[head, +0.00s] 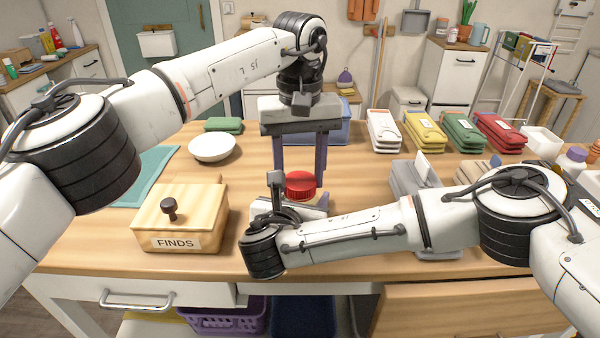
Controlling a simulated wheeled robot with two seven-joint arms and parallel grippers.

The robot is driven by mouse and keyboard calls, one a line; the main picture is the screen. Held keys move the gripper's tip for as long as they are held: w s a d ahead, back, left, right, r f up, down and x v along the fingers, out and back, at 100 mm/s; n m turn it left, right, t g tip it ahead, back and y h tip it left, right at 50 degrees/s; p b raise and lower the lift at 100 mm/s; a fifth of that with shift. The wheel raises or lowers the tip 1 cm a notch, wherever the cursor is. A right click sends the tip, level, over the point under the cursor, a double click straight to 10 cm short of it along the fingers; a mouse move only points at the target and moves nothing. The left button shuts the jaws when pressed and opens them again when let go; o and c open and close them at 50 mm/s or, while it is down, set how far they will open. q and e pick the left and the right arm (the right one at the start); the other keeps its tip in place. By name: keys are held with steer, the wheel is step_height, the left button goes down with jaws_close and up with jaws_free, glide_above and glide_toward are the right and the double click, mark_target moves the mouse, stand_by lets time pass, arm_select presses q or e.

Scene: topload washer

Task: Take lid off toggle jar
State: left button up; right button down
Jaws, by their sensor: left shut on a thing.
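A red ridged lid (300,184) shows near the middle of the table in the head view. My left gripper (300,178) comes down from above, with one finger on either side of the lid, and is shut on it. The jar body under the lid is hidden behind my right arm and hand, so I cannot tell whether lid and jar touch. My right gripper (303,208) is low in front of the lid.
A wooden box labelled FINDS (180,222) stands left, with a white bowl (212,148) behind it. A blue container (335,130) is behind my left gripper. White, yellow (424,132), green and red cases line the back right. A grey holder (412,180) stands right of the lid.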

arm_select(q)
steer(key=n, duration=0.4)
steer(key=shift+d+n, duration=0.3)
steer(key=shift+n, duration=0.1)
steer(key=o, duration=1.2)
steer(key=shift+c, duration=0.2)
steer(key=shift+a, duration=0.1)
steer(key=shift+a, duration=0.2)
